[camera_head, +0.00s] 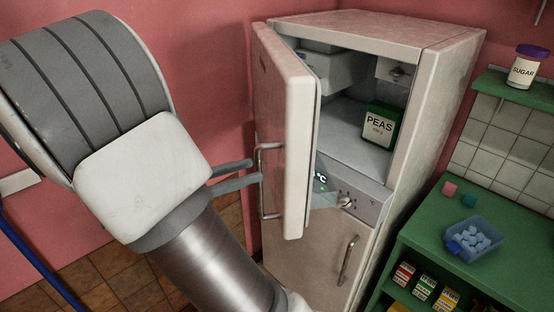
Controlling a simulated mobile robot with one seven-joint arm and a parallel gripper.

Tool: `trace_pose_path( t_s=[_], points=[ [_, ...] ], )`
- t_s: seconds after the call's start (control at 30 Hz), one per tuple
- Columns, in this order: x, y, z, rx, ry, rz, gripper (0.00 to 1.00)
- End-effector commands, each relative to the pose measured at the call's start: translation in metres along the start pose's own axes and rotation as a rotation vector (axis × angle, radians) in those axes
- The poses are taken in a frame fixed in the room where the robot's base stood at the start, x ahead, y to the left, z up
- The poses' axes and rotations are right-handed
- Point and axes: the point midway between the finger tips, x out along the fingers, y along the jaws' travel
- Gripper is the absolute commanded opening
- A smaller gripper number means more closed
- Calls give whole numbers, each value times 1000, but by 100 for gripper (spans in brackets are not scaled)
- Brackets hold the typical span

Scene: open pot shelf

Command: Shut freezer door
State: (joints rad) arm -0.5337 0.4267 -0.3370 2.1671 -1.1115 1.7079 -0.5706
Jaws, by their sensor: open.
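The white freezer door (286,140) stands open at the upper part of the fridge-freezer (448,95), swung out to the left on the picture. Its metal bar handle (261,185) is on the door's left-facing side. My gripper (257,172) is open, its two grey fingers pointing right at the handle. The fingertips are close to the handle; I cannot tell if they touch it. Inside the freezer compartment a green PEAS box (380,125) stands on the compartment floor, back from the opening. My arm fills the left of the view.
A lower door with its own handle (348,260) is below a control panel with a knob (345,202). A green counter (420,230) at right holds a blue tub (474,238). A sugar jar (526,68) stands on a green shelf. Tiled floor shows at lower left.

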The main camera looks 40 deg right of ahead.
Motion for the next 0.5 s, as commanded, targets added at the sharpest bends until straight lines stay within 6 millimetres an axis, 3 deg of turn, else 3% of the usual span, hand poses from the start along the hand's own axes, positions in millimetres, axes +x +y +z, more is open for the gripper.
trace_pose_path(
  t_s=[0.2,0.5],
  points=[
    [45,-1,1,-1,1,-4,50],
    [72,0,0,1,1,-2,50]
  ],
)
